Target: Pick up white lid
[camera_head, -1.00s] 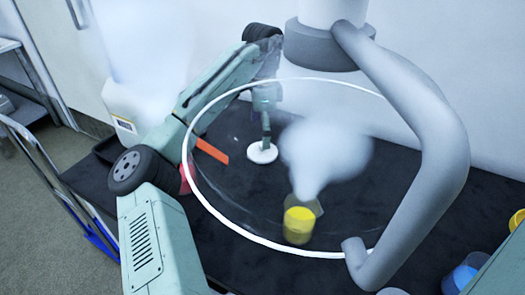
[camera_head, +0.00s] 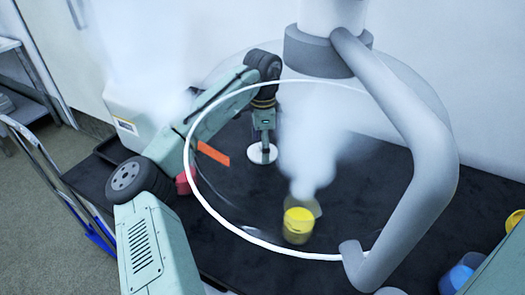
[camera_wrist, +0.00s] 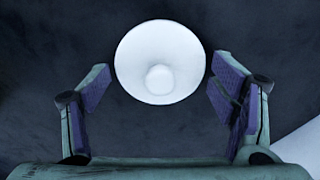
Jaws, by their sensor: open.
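The white lid (camera_head: 263,154) lies on the dark bench top, seen through the clear round hood in the head view. In the wrist view the white lid (camera_wrist: 160,60) is a round disc with a small knob in its middle, knob facing the camera. My gripper (camera_head: 264,143) points down over the lid in the head view. In the wrist view my gripper (camera_wrist: 160,88) is open, with one purple-padded finger on each side of the lid and gaps between. The lid sits slightly beyond the fingertips there. The fingertips are too small to make out in the head view.
A beaker with yellow liquid (camera_head: 298,226) stands right of the lid and gives off white vapour. The clear hood (camera_head: 188,190) and its thick grey arm (camera_head: 420,180) stand in front. An orange strip (camera_head: 213,153) and red object (camera_head: 185,181) are at left. Bench is clear around the lid.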

